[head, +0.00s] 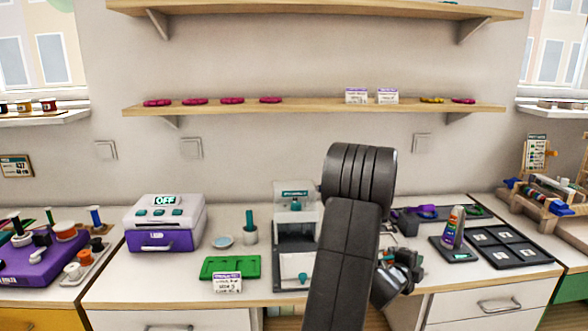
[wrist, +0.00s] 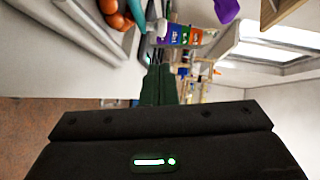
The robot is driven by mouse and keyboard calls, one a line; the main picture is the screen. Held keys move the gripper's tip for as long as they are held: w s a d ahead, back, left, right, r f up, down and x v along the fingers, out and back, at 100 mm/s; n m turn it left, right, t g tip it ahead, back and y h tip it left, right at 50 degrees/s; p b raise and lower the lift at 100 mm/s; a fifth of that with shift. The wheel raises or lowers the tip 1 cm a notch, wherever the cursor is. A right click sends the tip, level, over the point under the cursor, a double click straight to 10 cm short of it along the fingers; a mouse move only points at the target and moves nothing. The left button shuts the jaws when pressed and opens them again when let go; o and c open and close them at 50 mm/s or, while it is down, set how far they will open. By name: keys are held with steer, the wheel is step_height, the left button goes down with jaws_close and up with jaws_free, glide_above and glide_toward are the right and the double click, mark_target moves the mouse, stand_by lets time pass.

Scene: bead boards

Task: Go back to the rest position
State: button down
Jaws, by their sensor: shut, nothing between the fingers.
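My gripper (wrist: 159,72) shows in the wrist view as two dark green fingers lying together, with nothing held between them. In the head view my dark arm rises in front of the bench's middle and bends back down to the right. Its end is partly hidden behind the arm links, low over the bench beside the white press-like machine (head: 292,240). In the wrist view a labelled tube (wrist: 185,35) appears beyond the fingertips, apart from them.
A white and purple box (head: 165,222) marked OFF and a green tray (head: 230,267) stand left on the bench. A labelled bottle (head: 453,228) and a black compartment tray (head: 505,247) stand right. Shelves (head: 300,106) cross the wall behind, holding several pink pieces.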

steer(key=s+d+b+v, duration=0.1)
steer(key=v, duration=1.1)
steer(key=shift+s+d+r+b, duration=0.15)
steer(key=shift+s+d+b, duration=0.15)
steer(key=shift+s, duration=0.15)
steer(key=shift+a, duration=0.1)
